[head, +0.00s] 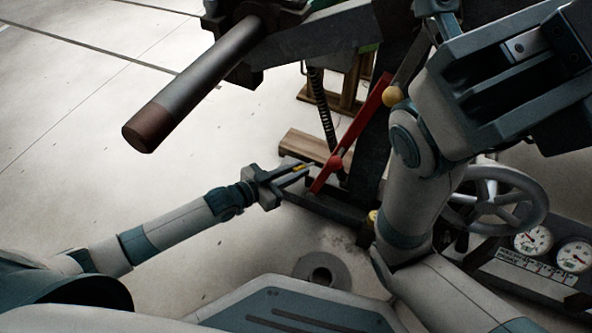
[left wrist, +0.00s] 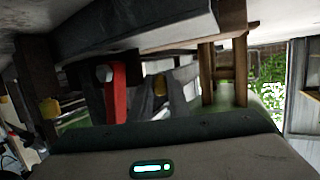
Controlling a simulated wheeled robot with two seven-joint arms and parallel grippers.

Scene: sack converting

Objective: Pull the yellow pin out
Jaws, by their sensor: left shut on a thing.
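The yellow pin (head: 298,168) shows as a small yellow bit between the fingertips of my left gripper (head: 300,173) in the head view. The fingers are shut on it, beside the lower end of a red lever (head: 348,140). How far the pin sits in its seat is hidden by the fingers and too small to tell. The left wrist view shows the red lever (left wrist: 117,92) and yellow parts beyond the wrist housing, but not clearly the held pin. My right arm rises at the right of the head view; its fingertips are not visible.
A thick bar with a brown end (head: 190,85) juts out above the left arm. A grey handwheel (head: 500,200) and gauges (head: 532,239) stand at the right. Pale floor is open at the left.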

